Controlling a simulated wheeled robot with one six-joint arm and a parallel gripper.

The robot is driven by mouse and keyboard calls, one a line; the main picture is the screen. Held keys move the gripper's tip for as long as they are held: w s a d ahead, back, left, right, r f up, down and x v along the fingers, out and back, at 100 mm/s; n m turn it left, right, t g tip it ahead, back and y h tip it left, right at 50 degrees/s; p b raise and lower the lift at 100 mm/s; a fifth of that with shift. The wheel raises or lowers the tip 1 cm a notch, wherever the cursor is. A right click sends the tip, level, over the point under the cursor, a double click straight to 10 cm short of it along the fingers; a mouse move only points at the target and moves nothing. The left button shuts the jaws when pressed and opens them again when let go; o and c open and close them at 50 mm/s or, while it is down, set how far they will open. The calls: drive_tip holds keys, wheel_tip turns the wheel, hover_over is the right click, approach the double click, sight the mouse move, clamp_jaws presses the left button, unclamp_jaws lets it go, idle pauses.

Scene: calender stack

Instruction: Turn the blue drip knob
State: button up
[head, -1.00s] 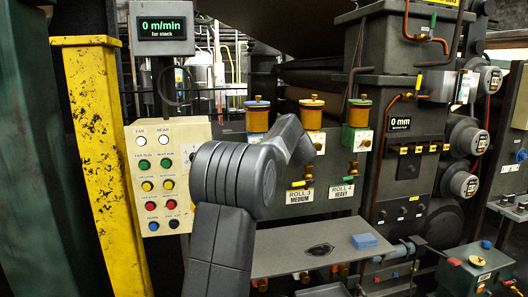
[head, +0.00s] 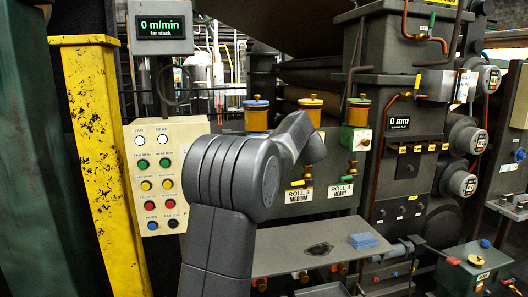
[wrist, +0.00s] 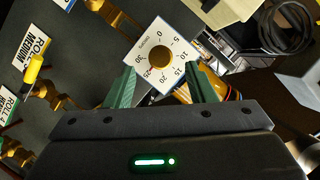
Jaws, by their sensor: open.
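A round brass knob (wrist: 160,55) sits on a white dial plate with a blue edge (wrist: 181,42) in the wrist view. Numbers up to 30 ring it, and a small red mark shows near 25. My gripper (wrist: 158,86) is open and empty, its green fingertips apart on either side just below the knob in the picture. I cannot tell how far they are from it. In the head view the blue-capped oiler (head: 257,117) stands on the panel. Its knob and my gripper are hidden there behind my arm.
A yellow-capped oiler (head: 311,111) and a green-capped oiler (head: 358,112) stand to the right. A button panel (head: 156,178) and yellow post (head: 98,160) are at left. A blue block (head: 363,241) lies on the grey shelf (head: 290,262) below.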

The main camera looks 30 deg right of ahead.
drive_tip(key=v, duration=0.9)
drive_tip(key=shift+s, duration=0.1)
drive_tip(key=x, duration=1.3)
drive_tip(key=shift+w, duration=0.45)
drive_tip(key=shift+s, duration=0.1)
